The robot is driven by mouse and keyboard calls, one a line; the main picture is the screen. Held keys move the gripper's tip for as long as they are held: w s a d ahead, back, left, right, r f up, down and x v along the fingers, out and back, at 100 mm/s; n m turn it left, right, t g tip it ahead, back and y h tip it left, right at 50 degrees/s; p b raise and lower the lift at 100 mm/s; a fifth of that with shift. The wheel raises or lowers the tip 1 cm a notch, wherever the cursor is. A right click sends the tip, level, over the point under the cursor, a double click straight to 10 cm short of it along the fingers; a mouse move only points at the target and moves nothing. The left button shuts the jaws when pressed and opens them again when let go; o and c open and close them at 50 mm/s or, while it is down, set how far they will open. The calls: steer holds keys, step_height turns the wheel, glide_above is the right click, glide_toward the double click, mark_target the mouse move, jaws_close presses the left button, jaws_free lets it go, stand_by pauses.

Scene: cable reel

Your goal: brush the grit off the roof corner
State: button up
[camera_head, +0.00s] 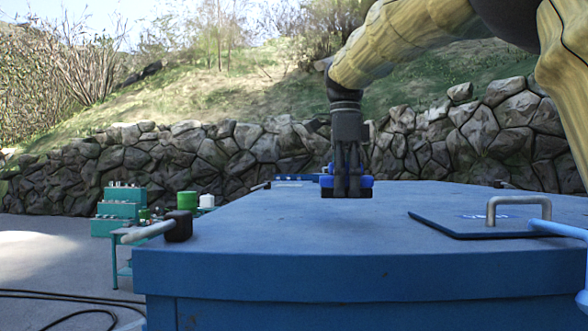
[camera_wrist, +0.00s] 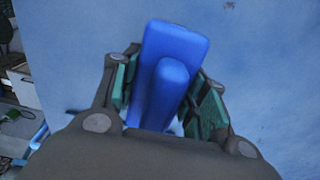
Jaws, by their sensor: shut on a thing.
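My gripper (camera_head: 347,190) is over the blue roof (camera_head: 250,235), pointing down. It is shut on a blue brush (camera_head: 366,182), whose ends show on either side of the fingers. In the wrist view the brush (camera_wrist: 183,38) lies between the green-padded fingers of my gripper (camera_wrist: 165,95).
A dark blue hatch plate (camera_head: 465,228) with a grey handle (camera_head: 520,202) lies at the right of the roof. A grey bar with a black end (camera_head: 178,226) is at the left edge. A green bench with containers (camera_head: 187,201) stands beyond, before a stone wall (camera_head: 240,150).

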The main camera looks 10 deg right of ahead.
steer(key=shift+w+r, duration=0.35)
steer(key=shift+r, duration=0.3)
steer(key=shift+s+r, duration=0.3)
steer(key=shift+r, duration=0.6)
steer(key=shift+w, duration=0.1)
steer(key=shift+w+f, duration=0.1)
steer(key=shift+a, duration=0.1)
